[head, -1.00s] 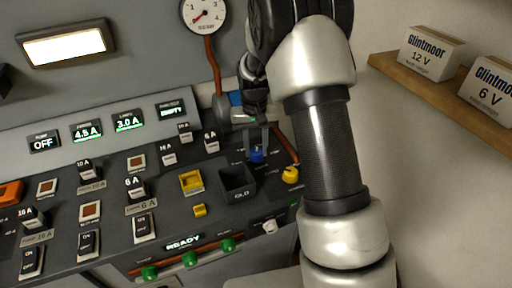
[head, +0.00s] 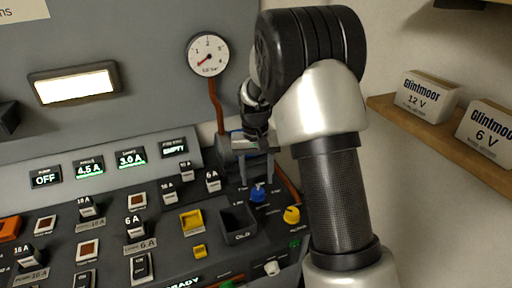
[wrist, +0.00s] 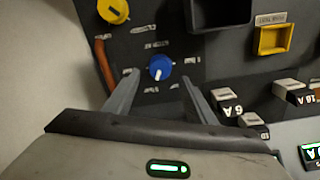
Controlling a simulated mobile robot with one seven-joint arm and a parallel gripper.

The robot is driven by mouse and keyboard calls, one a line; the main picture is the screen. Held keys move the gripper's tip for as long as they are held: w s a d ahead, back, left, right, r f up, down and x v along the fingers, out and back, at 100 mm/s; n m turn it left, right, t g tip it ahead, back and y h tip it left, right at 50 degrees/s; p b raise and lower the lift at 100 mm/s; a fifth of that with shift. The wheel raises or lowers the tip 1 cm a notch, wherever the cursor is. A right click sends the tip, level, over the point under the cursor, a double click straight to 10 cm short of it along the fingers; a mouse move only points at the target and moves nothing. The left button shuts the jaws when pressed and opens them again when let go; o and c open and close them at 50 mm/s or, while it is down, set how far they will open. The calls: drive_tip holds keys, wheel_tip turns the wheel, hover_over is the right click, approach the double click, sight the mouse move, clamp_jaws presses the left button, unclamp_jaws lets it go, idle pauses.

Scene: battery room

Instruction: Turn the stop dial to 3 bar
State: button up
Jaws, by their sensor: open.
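A small blue dial (head: 258,193) is on the sloped dark panel, right of the black bin. In the wrist view the blue dial (wrist: 160,67) has a white mark pointing toward the bottom of the picture, and small labels around it too blurred to read. My gripper (head: 257,179) is open just above the blue dial. In the wrist view the fingers of my gripper (wrist: 160,78) are on either side of the dial, apart from it. A round gauge (head: 208,55) with a red needle hangs above on the wall; its needle points lower left.
A yellow knob (head: 292,215) is close to the right of the blue dial. A black bin (head: 238,222) and a yellow tray (head: 192,220) are to its left. Several switches and a row of lit displays (head: 131,158) are farther left. A shelf (head: 440,132) with boxes is at right.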

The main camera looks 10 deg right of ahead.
sight(256, 190)
wheel_tip(256, 190, up, 12)
drive_tip(key=p, duration=0.1)
drive_tip(key=shift+a+r, duration=0.2)
drive_tip(key=shift+r, duration=0.05)
